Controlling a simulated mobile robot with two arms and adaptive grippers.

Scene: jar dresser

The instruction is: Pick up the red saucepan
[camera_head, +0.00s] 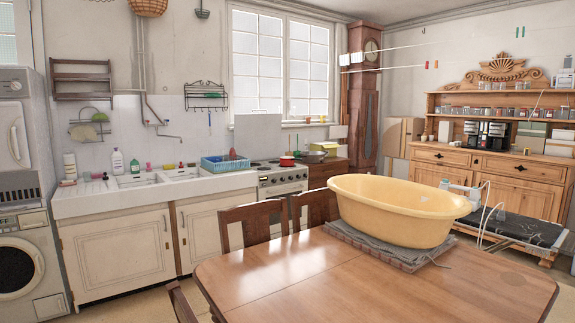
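The red saucepan (288,161) is small and far off in the picture. It sits on top of the white stove (283,181) under the window, just left of a dark pan (314,157). Its handle is too small to make out clearly. Neither of my grippers is in view.
A wooden table (310,275) fills the foreground, with a big yellow tub (398,208) on it. Wooden chairs (252,223) stand between the table and the stove. A blue basket (225,163) sits on the counter left of the stove. A dresser (487,170) stands at the right.

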